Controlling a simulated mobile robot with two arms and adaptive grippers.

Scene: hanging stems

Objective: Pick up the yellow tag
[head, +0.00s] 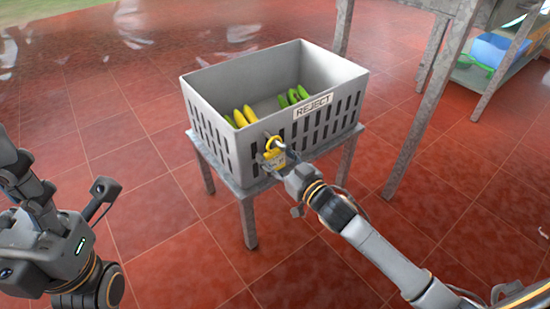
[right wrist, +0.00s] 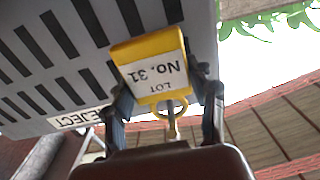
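The yellow tag (head: 273,158) is at the near wall of the grey crate, upright with its ring on top. In the right wrist view the tag (right wrist: 152,68) shows upside down, with a white label reading "LOT No. 31" and a yellow ring. My right gripper (head: 277,160) is at the tag, with one finger on each side of it. In the right wrist view its fingers (right wrist: 165,88) lie close to the tag's side edges; whether they press on it I cannot tell. My left gripper (head: 55,172) is open and empty at the left edge, away from the crate.
The grey slotted crate (head: 215,130) with a REJECT label (head: 312,105) stands on a low metal stand (head: 248,222). It holds yellow bananas (head: 245,115) and green bananas (head: 293,95). Metal posts (head: 430,95) rise at the right. The red tiled floor (head: 150,215) is clear at the left.

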